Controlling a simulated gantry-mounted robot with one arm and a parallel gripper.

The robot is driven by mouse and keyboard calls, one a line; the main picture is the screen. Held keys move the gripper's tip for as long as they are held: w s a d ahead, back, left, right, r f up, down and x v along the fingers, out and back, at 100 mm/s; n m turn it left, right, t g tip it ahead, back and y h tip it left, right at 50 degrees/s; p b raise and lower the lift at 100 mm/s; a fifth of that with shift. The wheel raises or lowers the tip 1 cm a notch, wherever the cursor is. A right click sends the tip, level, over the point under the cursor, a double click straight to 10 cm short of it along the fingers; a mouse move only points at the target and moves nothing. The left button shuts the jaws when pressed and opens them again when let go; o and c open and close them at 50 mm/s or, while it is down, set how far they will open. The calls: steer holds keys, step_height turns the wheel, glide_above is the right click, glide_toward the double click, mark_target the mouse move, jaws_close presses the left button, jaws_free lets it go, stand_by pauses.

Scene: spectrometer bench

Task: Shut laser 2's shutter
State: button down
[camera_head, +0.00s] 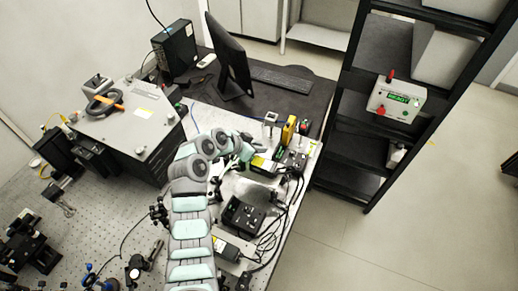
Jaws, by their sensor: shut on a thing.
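My arm reaches up from the bottom of the view and bends right over the bench. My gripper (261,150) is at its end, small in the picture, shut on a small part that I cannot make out. It is at a group of small devices near the bench's right edge. A dark box with a yellow label (262,164) lies just below the gripper. An upright yellow unit (289,130) stands to its right. I cannot read any laser number, so I cannot tell which is laser 2. Its shutter is too small to tell open or shut.
A black control box (242,216) and loose black cables (268,240) lie in front of the gripper. A monitor (228,60) and keyboard (282,80) stand behind. A large grey instrument (128,125) is to the left.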

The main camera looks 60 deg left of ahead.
steer(key=shift+s+f+t+b, duration=0.15)
steer(key=shift+f+t+b, duration=0.15)
steer(key=shift+f+b, duration=0.3)
steer(key=b, duration=0.2)
steer(key=shift+s+d+r+t+y+b, duration=0.1)
steer(key=shift+d+r+t+y+b, duration=0.05)
steer(key=shift+r+t+y+b, duration=0.2)
steer(key=shift+r+y+b, duration=0.25)
steer(key=shift+r+b, duration=0.05)
steer(key=shift+r, duration=0.1)
steer(key=c, duration=1.7)
jaws_free()
steer(key=shift+s+r, duration=0.1)
steer(key=shift+s, duration=0.05)
